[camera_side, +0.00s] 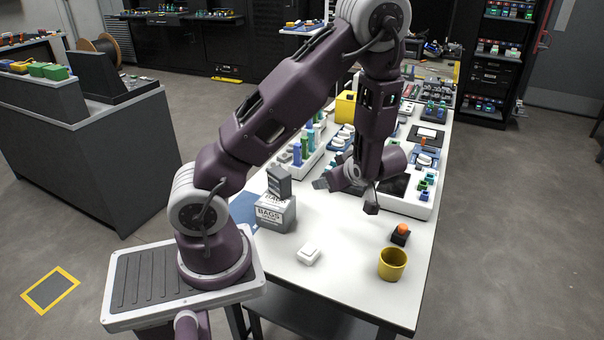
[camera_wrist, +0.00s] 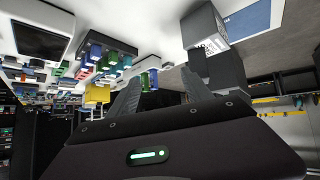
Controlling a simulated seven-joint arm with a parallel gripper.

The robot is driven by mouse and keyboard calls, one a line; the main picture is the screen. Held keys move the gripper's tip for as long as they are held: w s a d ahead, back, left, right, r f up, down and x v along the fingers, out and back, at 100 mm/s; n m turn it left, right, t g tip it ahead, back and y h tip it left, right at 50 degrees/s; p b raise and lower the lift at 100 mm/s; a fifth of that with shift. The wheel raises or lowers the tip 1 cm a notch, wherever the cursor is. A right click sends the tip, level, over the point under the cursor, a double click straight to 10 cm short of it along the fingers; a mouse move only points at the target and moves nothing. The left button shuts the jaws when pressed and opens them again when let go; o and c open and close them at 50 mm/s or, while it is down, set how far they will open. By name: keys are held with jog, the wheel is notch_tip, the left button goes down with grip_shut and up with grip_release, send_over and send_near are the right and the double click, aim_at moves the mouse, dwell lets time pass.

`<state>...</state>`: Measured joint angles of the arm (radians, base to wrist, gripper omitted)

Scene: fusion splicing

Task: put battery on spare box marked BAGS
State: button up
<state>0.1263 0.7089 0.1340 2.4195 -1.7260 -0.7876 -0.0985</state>
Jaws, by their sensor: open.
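The white-grey spare box marked BAGS (camera_side: 270,215) stands on the white table near its left edge. A dark grey block, which looks like the battery (camera_side: 279,183), stands upright on top of it. In the wrist view the picture is turned over: the box (camera_wrist: 205,28) is at the top and the battery (camera_wrist: 222,70) adjoins its top face. My gripper (camera_side: 346,196) is open and empty, above the table to the right of the battery and apart from it. Its two spread fingers (camera_wrist: 162,95) show in the wrist view, with the right one near the battery in the picture.
A white switch-like box (camera_side: 308,254), a yellow mug (camera_side: 392,265) and an orange-topped black button (camera_side: 400,233) stand on the near table. A blue mat (camera_side: 244,208) lies left. The front middle is clear.

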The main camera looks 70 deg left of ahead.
jog(key=w+d+r+m+t+h, duration=0.65)
jog(key=w+d+r, duration=0.35)
jog(key=d, duration=0.4)
jog(key=s+d+r+m+t+h, duration=0.2)
jog(key=d+r+m+t+h, duration=0.15)
jog(key=d+r, duration=0.4)
jog(key=s+d+r+m+g+h, duration=0.1)
jog(key=s+d+r+m, duration=0.2)
jog(key=s, duration=0.4)
jog(key=s+d+r+m+g+h, duration=0.1)
jog(key=s+d+m, duration=0.1)
jog(key=s+m, duration=0.35)
jog(key=s+a+f+m+g+y, duration=0.1)
jog(key=s+a, duration=0.3)
jog(key=s, duration=0.6)
jog(key=shift+s+f+m+y, duration=0.3)
jog(key=shift+f+m+y, duration=0.2)
jog(key=shift+f+m, duration=0.15)
jog(key=shift+o, duration=0.4)
jog(key=shift+r, duration=0.1)
